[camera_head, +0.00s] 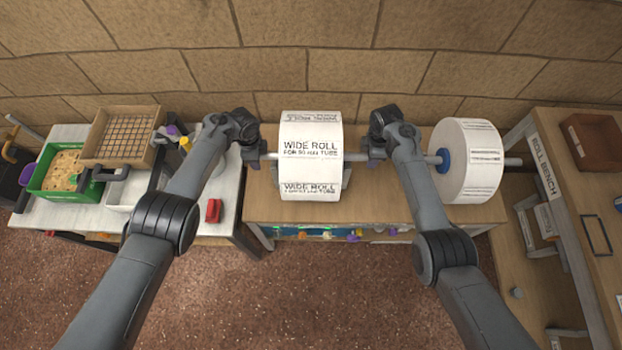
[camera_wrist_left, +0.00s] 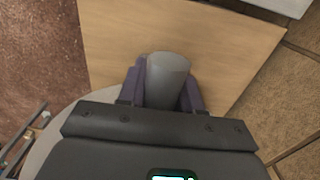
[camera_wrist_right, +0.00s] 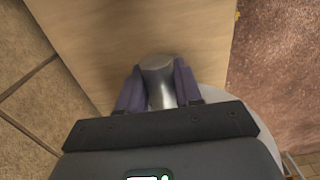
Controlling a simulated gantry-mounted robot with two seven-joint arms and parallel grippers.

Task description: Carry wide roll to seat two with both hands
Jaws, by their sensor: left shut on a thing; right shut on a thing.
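The wide roll (camera_head: 311,158) is a white paper roll lettered "WIDE ROLL FOR 50 mm TUBE", over the middle of the wooden bench in the head view. A grey bar sticks out at both its sides. My left gripper (camera_head: 264,152) is shut on the left bar end (camera_wrist_left: 167,72), between its dark pads in the left wrist view. My right gripper (camera_head: 370,150) is shut on the right bar end (camera_wrist_right: 158,72), also between its pads. The roll lies between my two grippers. I cannot tell whether it touches the bench, and no seat marking is readable.
A second white roll (camera_head: 481,162) with a blue hub (camera_head: 443,160) sits on a grey rod to the right. The roll bench (camera_head: 560,190) stands at far right. A left table holds a green tray (camera_head: 85,193), a grid-topped box (camera_head: 120,148) and a red item (camera_head: 213,210).

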